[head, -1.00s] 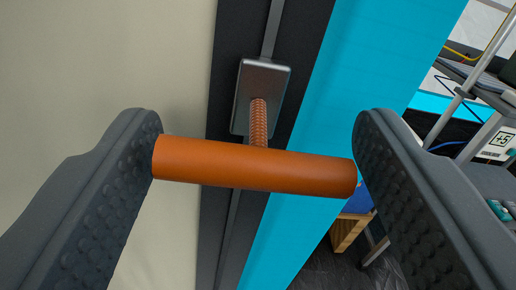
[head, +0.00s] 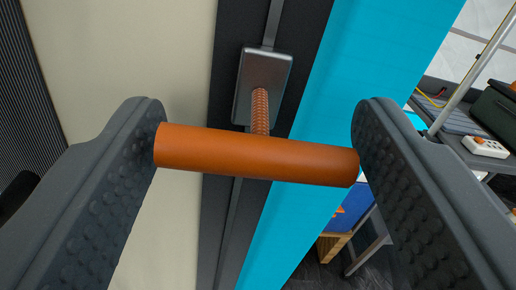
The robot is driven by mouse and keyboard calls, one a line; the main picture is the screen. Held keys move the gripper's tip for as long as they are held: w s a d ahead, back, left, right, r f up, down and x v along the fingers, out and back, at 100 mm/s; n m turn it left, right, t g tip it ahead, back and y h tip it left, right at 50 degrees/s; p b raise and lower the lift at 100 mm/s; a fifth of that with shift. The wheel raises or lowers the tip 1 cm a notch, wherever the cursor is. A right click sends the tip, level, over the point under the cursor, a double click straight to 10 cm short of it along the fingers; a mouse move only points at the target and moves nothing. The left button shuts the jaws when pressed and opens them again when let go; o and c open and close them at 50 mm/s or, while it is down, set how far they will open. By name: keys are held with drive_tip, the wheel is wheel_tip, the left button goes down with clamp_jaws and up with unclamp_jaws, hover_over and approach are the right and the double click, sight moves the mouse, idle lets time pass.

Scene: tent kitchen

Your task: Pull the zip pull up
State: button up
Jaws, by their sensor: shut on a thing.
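The zip pull is an orange-brown crossbar (head: 256,155) on a short ribbed cord (head: 260,110). The cord joins a grey metal slider (head: 264,75), which sits on the zip track in a black strip (head: 225,200). My gripper (head: 257,152) is shut on the crossbar, one padded finger at each end. The crossbar lies nearly level, its right end slightly lower. The zip line (head: 272,22) shows above and below the slider.
A cream panel (head: 125,55) lies left of the black strip and a bright blue band (head: 345,80) lies right of it. A ribbed dark surface is at the far left. A shelf with a white box (head: 485,147) and a wooden-legged item (head: 332,246) stand beyond at right.

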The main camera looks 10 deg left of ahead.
wheel_tip(320, 180, up, 25)
drive_tip(key=p, duration=1.3)
drive_tip(key=o, duration=1.3)
drive_tip(key=shift+o, duration=0.3)
drive_tip(key=shift+f, duration=0.1)
drive_tip(key=b+v, duration=0.1)
drive_tip(key=v, duration=1.2)
drive_tip(key=shift+s, duration=0.35)
drive_tip(key=shift+d, duration=0.1)
